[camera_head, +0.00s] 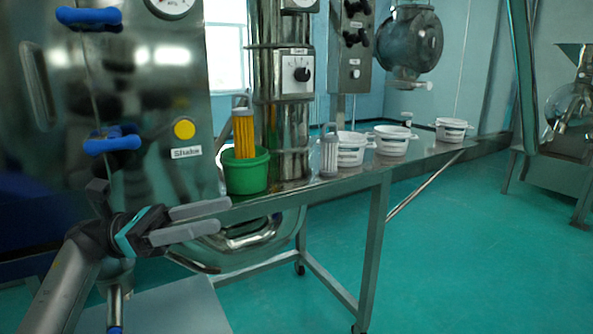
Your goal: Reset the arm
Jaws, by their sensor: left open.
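My left gripper (206,220) is at the lower left, with its arm coming in from the bottom left corner. Its two grey fingers point right and stand apart, with nothing between them. It is in front of the steel cabinet, below the "Shake" label (187,152) and the yellow button (184,129). In the picture the fingers lie just below and left of the green bucket (246,174). My right gripper is not in view.
The green bucket holds a yellow cylindrical filter (244,134) on the steel table (309,190). A grey filter (329,155) and white tubs (391,146) stand farther right. Blue handles (112,144) jut from the cabinet.

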